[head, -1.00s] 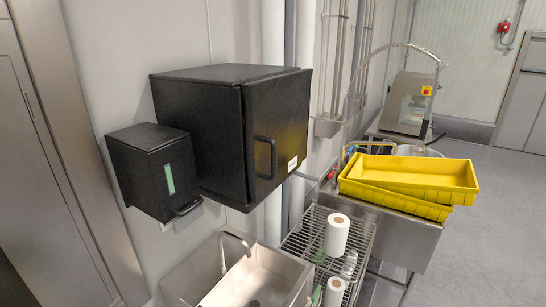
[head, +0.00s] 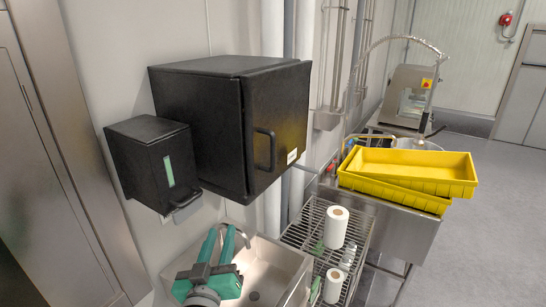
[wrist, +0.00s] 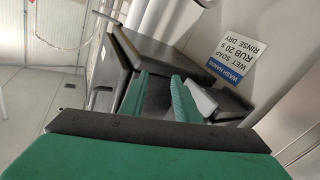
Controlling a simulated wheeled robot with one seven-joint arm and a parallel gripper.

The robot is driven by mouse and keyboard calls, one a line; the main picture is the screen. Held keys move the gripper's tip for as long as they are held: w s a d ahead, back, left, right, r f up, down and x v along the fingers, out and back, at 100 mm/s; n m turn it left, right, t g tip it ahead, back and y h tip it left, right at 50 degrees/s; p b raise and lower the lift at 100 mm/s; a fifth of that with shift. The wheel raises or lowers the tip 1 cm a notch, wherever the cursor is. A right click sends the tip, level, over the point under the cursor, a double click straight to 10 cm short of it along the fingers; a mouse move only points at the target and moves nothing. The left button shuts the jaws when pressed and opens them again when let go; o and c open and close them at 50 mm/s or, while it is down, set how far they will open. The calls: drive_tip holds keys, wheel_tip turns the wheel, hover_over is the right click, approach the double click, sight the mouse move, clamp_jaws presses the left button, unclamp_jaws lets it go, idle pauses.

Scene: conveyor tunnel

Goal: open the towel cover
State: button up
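A small black wall box (head: 150,165) with a green window strip and a bottom handle (head: 186,200) hangs at left in the head view. A larger black box (head: 215,130) with a front handle (head: 265,150) is beside it. Both look shut; I cannot tell for certain which bears the towel cover. My gripper (head: 220,240), with green fingers, is below the small box, over the sink, apart from both boxes. In the wrist view my gripper (wrist: 163,92) is open, its fingers parallel with a gap. Dark box surfaces (wrist: 150,50) show beyond them.
A steel sink (head: 285,262) is under my gripper. A wire rack with paper rolls (head: 333,227) stands right of it. Yellow trays (head: 410,170) are farther right. An upside-down hand-washing sign (wrist: 237,50) shows in the wrist view. The floor at right is clear.

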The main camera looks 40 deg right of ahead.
drive_tip(key=s+d+r+m+g+h, duration=0.1)
drive_tip(key=d+r+m+g+h, duration=0.2)
drive_tip(key=r, duration=0.7)
drive_tip(key=m+g, duration=0.1)
drive_tip(key=m, duration=0.3)
approach(272, 150)
drive_tip(key=shift+h, duration=0.4)
drive_tip(key=x, duration=1)
drive_tip(key=shift+w+d+f, duration=0.25)
drive_tip(key=shift+w+f, duration=0.05)
drive_tip(key=shift+w, duration=0.05)
drive_tip(key=shift+c, duration=0.6)
clamp_jaws()
